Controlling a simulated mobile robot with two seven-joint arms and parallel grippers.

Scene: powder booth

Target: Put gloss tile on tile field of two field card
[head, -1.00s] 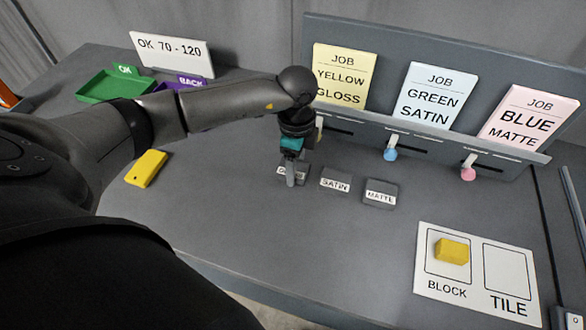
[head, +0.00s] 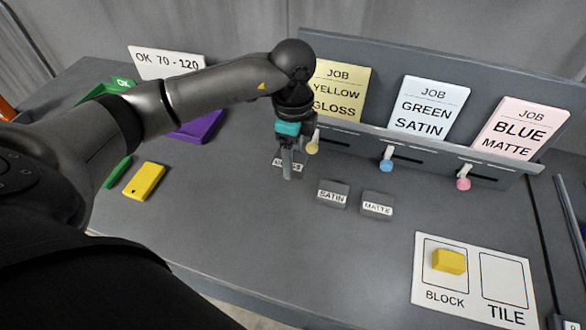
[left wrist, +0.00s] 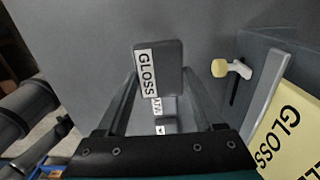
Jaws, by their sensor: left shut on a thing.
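The gloss tile (head: 288,163), dark grey with a white GLOSS label, is held by my left gripper (head: 288,170), slightly above the table. In the left wrist view the tile (left wrist: 170,68) sits between the fingertips of the left gripper (left wrist: 160,80). The two field card (head: 420,288) lies at the front right, with a yellow block (head: 449,261) on its BLOCK field. Its TILE field (head: 503,279) is empty. My right gripper is not in view.
The satin tile (head: 333,192) and matte tile (head: 377,205) lie just right of my gripper. The job card rack (head: 440,160) with pegs runs behind. A yellow piece (head: 144,181) and a green piece (head: 117,172) lie left. The table before the tiles is clear.

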